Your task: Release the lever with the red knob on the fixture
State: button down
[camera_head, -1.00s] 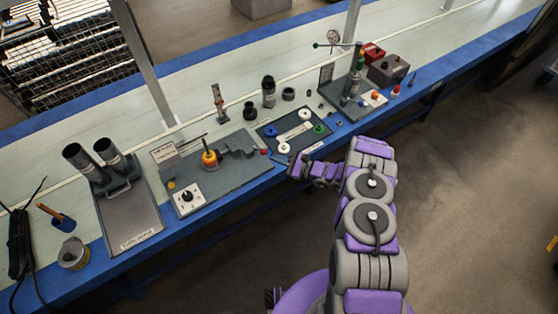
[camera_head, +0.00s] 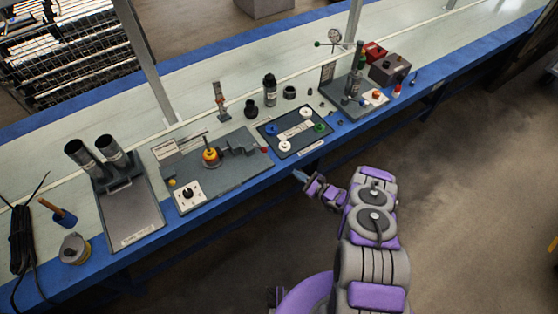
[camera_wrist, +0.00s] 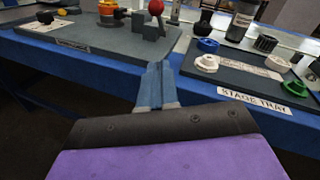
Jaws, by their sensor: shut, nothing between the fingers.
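The red knob (camera_head: 264,149) sits at the right end of the grey fixture plate (camera_head: 235,172) on the bench. In the wrist view the red knob (camera_wrist: 156,7) is near the top, on a short stem beside grey blocks (camera_wrist: 150,28). My gripper (camera_head: 299,174) is in front of the bench's front edge, to the right of and nearer than the knob, apart from it. In the wrist view my gripper's fingers (camera_wrist: 156,80) are together with nothing between them, pointing toward the fixture. Much of the lever is hard to make out.
A stage tray (camera_head: 318,144) with blue, green and white caps lies right of the fixture. An orange-yellow part (camera_head: 210,157) and a white dial plate (camera_head: 188,196) are on the fixture. A plate with two dark cylinders (camera_head: 128,215) stands left. The floor before the bench is clear.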

jog(key=x, duration=0.4)
jog(key=r+b+x, duration=0.1)
jog(key=x, duration=0.3)
jog(key=r+x, duration=0.1)
jog(key=x, duration=0.3)
jog(key=shift+s+a, duration=0.2)
jog(key=shift+s, duration=0.05)
jog(key=shift+w+a+r+b, duration=0.15)
jog(key=shift+a+r+b, duration=0.1)
jog(key=shift+a+b, duration=0.15)
jog(key=shift+r, duration=0.15)
